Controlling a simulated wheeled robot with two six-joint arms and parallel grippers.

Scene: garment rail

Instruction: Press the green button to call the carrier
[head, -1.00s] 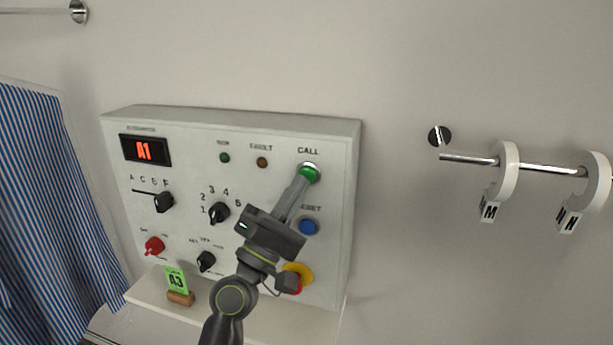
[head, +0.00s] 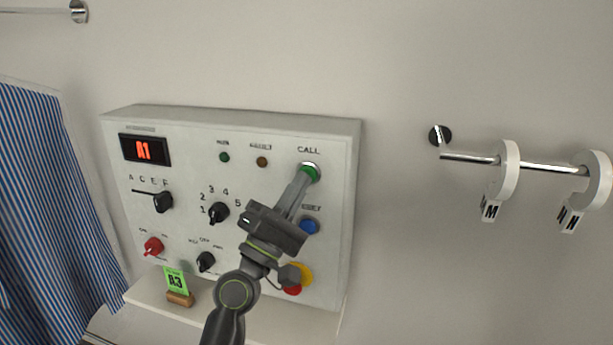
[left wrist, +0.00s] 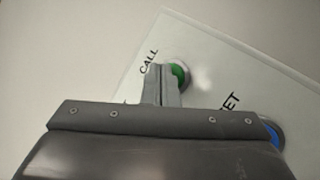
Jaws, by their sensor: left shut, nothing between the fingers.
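The green button (head: 310,174) sits under the word CALL at the upper right of the white control panel (head: 335,200). My left gripper (head: 303,175) is shut and empty, with its fingertips at the green button and covering part of it. In the left wrist view the shut fingers (left wrist: 160,72) overlap the left side of the green button (left wrist: 179,75). I cannot tell for certain whether they touch it. The display (head: 145,150) reads A1 in red. My right gripper is not in view.
A blue button (head: 309,226) lies just below the green one, and a red-and-yellow button (head: 300,275) is partly behind my arm. Black knobs and a red switch (head: 153,246) are to the left. A green A3 card (head: 175,280) stands on the ledge. Rings hang on a rail (head: 545,168) at right.

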